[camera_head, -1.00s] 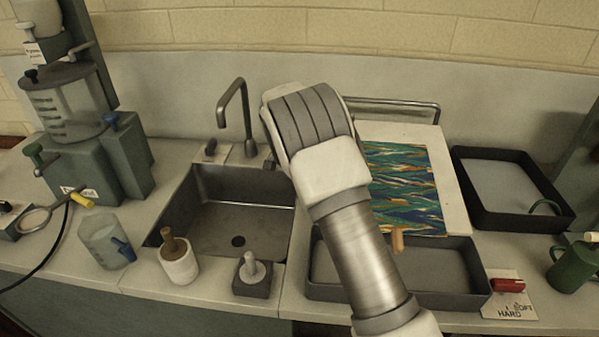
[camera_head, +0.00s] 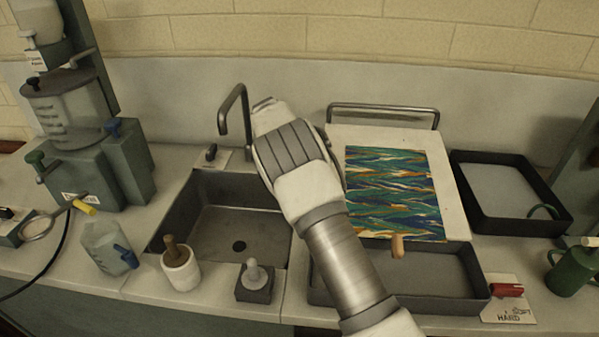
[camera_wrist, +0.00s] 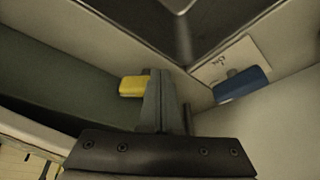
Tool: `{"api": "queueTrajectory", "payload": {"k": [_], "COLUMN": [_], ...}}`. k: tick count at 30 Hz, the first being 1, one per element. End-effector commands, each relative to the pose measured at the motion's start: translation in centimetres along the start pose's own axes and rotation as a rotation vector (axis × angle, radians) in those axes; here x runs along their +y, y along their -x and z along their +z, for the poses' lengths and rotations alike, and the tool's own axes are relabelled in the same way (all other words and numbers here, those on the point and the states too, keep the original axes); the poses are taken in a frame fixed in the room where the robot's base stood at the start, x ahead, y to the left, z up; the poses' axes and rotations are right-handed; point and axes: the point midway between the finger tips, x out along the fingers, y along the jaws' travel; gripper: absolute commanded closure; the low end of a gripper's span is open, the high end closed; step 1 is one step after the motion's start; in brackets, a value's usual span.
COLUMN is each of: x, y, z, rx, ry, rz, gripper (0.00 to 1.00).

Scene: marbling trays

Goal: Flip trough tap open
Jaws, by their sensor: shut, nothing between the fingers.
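A grey bent-spout tap (camera_head: 236,105) stands behind the dark sink basin (camera_head: 170,228). A small dark lever on a pale plate (camera_head: 210,153) sits at the basin's back left corner. My gripper's fingers are hidden behind my wrist in the head view. In the wrist view my gripper (camera_wrist: 160,76) is shut and empty. A yellow handle (camera_wrist: 133,86) lies just left of the fingertips, partly covered by them; I cannot tell if they touch. A blue handle (camera_wrist: 241,84) on a labelled pale plate lies to the right, apart. Which handle works the trough tap is unclear.
A patterned sheet (camera_head: 395,190) lies on a white board over a dark tray (camera_head: 430,288). A mortar and pestle (camera_head: 179,268), a jug (camera_head: 105,245) and a small dark block with a knob (camera_head: 255,286) stand along the front. The sink basin is empty.

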Motion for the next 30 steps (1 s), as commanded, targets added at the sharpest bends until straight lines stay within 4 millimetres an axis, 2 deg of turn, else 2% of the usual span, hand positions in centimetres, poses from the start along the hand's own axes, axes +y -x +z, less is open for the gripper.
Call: {"api": "queueTrajectory", "payload": {"k": [17,30], "x": [-0.34,-0.47], "y": [-0.17,-0.15], "z": [-0.33,-0.38], "rx": [0.002,0.001], "ry": [-0.209,-0.21], "rz": [0.085,0.085], "gripper": [1.0,1.0]}}
